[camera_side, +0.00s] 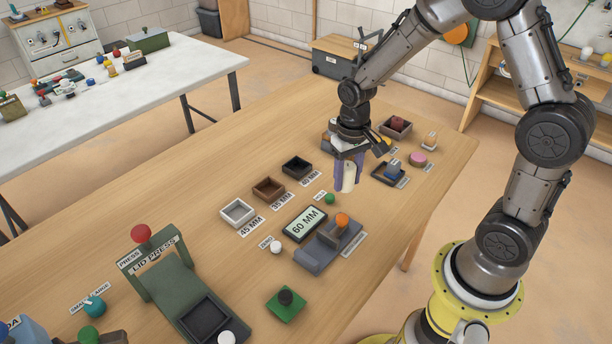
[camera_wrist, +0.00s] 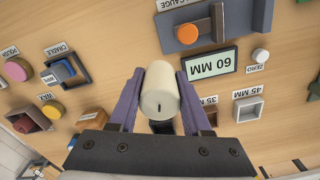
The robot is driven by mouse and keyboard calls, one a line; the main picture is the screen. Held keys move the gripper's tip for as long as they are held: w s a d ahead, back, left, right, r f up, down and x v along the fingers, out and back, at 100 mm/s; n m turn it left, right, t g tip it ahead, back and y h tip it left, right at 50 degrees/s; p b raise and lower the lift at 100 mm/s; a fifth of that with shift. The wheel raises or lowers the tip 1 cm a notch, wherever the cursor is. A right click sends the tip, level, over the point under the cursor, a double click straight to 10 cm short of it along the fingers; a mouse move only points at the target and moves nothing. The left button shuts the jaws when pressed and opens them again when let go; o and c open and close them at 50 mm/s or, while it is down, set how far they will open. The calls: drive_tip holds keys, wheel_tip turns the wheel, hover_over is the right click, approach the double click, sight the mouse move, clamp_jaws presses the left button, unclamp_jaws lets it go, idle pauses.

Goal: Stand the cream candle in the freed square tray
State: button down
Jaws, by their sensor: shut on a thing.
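The cream candle (camera_side: 349,177) is a pale upright cylinder held between the purple fingers of my gripper (camera_side: 348,168). In the wrist view the candle (camera_wrist: 160,95) shows its round end with a small dark wick mark, the gripper (camera_wrist: 160,100) shut on its sides. It appears to be above the table. Three square trays stand in a row left of the gripper: pale grey (camera_side: 238,213), brown (camera_side: 268,188) and black (camera_side: 297,166). All three look empty. Which one is the freed tray cannot be told from the pictures. The wrist view partly hides the black tray behind the candle.
A 60 MM display (camera_side: 305,224) and a grey gauge with an orange knob (camera_side: 328,247) stand in front. The cradle with a blue part (camera_side: 389,173) is to the right. A dark tray with a red block (camera_side: 396,127) stands behind. The green lid press (camera_side: 178,283) is front left.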

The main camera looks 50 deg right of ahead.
drive_tip(key=w+a+f+n, duration=0.2)
drive_tip(key=w, duration=0.1)
drive_tip(key=w+a+f+n, duration=0.1)
drive_tip(key=w+n, duration=0.1)
drive_tip(key=shift+w+a+f, duration=0.2)
drive_tip(key=shift+a+f, duration=0.05)
drive_tip(key=shift+f, duration=0.15)
drive_tip(key=shift+s, duration=0.2)
drive_tip(key=s+a+r+n, duration=0.2)
drive_tip(key=s+a+r, duration=0.2)
drive_tip(key=a+r, duration=0.35)
hover_over(266, 216)
drive_tip(key=f, duration=0.8)
drive_tip(key=shift+s+f, duration=0.1)
drive_tip(key=shift+s, duration=0.3)
drive_tip(key=shift+w+a+f, duration=0.1)
drive_tip(key=shift+w+f, duration=0.4)
drive_tip(key=shift+f, duration=1.55)
drive_tip(key=shift+f, duration=0.15)
